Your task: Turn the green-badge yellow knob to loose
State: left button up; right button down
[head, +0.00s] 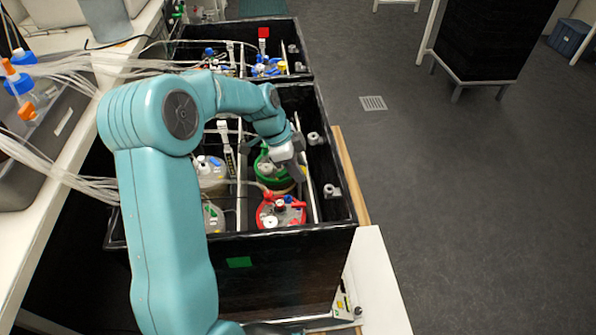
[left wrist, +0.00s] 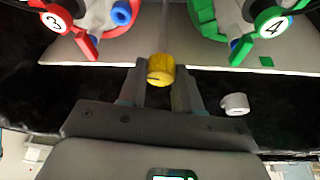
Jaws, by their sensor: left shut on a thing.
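The yellow knob (left wrist: 161,69) shows in the left wrist view, a short round cap with a dark mark on its side. My left gripper (left wrist: 160,80) has one finger on each side of it and is shut on it. In the head view my left gripper (head: 293,168) reaches down inside the right part of the near black box (head: 300,265), and the knob is hidden there. The green badge (head: 239,262) is on that box's front face. My right gripper is not in view.
A grey-white knob (left wrist: 235,104) sits right of the yellow one. Red-lidded (head: 281,212) and green-lidded (head: 272,170) vessels stand close by in the box. The farther box carries a red badge (head: 263,32). Tubing (head: 75,180) runs in from the left; open floor lies right.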

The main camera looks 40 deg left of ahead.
pick_arm(q)
jog(key=n+t+y+b, duration=0.1)
jog(key=n, duration=0.2)
jog(key=shift+d+n+b, duration=0.1)
jog(key=shift+n+b, duration=0.3)
jog(key=shift+s+n+y, duration=0.1)
jog(key=shift+n+y, duration=0.3)
jog(key=shift+n, duration=0.5)
jog(key=n+y, duration=0.1)
jog(key=n, duration=0.1)
jog(key=shift+d+n+t, duration=0.1)
jog(key=shift+n+t, duration=0.2)
jog(key=shift+f+n+y+b, duration=0.1)
jog(key=shift+n+y+b, duration=0.3)
jog(key=shift+n, duration=0.5)
jog(key=n+b, duration=0.2)
jog(key=n+y+b, duration=0.1)
jog(key=n+b, duration=0.1)
jog(key=n+y+b, duration=0.1)
jog(key=n+b, duration=0.1)
jog(key=b, duration=0.1)
jog(key=shift+d+f, duration=0.15)
jog(key=shift+d, duration=0.1)
jog(key=n+g+b, duration=0.1)
jog(key=n, duration=0.1)
jog(key=shift+n+y+b, duration=0.3)
jog(key=shift+y, duration=0.1)
jog(key=shift+r+n+g+b, duration=0.2)
jog(key=shift+n+g+b, duration=0.15)
jog(key=shift+n, duration=0.45)
